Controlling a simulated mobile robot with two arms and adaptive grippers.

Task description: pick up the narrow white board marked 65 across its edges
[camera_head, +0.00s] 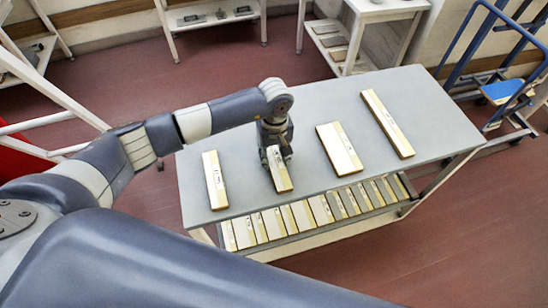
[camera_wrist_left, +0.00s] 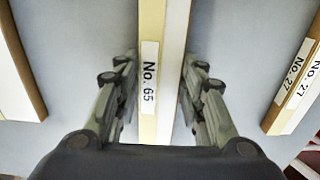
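The narrow white board marked No. 65 (camera_wrist_left: 150,105) has a cream strip along one side and runs away from me under the left wrist camera. In the head view the same board (camera_head: 281,178) lies on the grey table top, its far part hidden by my left gripper (camera_head: 275,152). In the left wrist view the two fingers of my left gripper (camera_wrist_left: 160,62) stand on either side of the board's long edges, close to them, with a thin gap seeming to show. My right gripper is not in view.
Other boards lie on the grey table (camera_head: 240,135): one at left (camera_head: 214,180), a wider one (camera_head: 340,148) and a long one (camera_head: 387,123) at right. A board marked No. 27 (camera_wrist_left: 300,75) is right in the wrist view. Several boards fill a lower shelf (camera_head: 262,228). A blue trolley (camera_head: 480,45) stands right.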

